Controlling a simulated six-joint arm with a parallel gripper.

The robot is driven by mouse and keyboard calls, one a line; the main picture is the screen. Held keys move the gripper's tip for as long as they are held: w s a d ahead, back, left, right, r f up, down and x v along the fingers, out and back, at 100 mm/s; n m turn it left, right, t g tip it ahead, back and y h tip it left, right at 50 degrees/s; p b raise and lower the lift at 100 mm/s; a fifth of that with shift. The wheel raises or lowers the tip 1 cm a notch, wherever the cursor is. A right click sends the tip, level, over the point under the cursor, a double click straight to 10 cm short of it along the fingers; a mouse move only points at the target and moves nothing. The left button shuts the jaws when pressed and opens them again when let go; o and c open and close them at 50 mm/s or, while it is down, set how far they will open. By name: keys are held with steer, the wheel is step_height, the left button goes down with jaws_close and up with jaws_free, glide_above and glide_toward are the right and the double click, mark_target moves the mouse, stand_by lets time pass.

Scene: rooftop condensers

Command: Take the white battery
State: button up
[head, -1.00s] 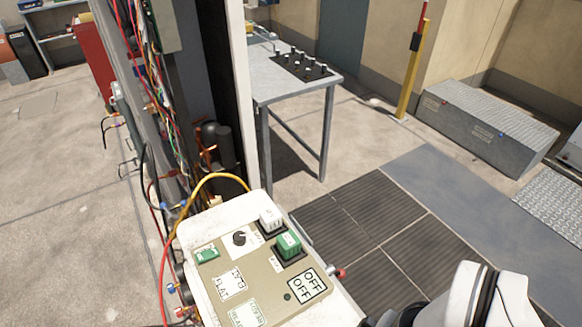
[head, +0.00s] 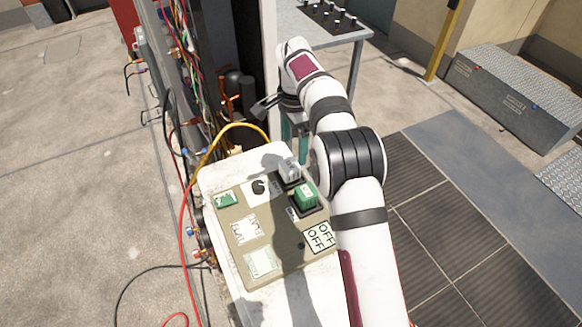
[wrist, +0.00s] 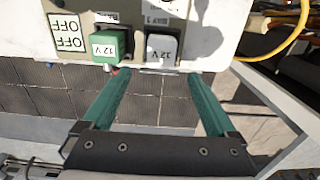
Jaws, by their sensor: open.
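The white battery (head: 289,167) stands in a dark holder at the far edge of the beige panel, in my arm's shadow. In the wrist view the white battery (wrist: 162,48) carries a "12 V" label. My gripper (wrist: 160,78) is open and empty, its two teal fingers apart. The battery appears just beyond the fingertips, between them from side to side. In the head view my gripper (head: 291,138) is behind the battery, partly hidden by my arm.
A green battery (head: 306,195) stands in its own holder close beside the white one. The panel (head: 280,240) also has a black knob (head: 258,187) and labels. A yellow cable (head: 232,127) and loose wires hang at the left. A metal table (head: 350,33) stands behind.

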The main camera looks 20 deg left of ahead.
mark_target(289, 165)
steer(key=f, duration=0.8)
steer(key=shift+s+a+f, duration=0.4)
steer(key=shift+c, duration=0.3)
jaws_close()
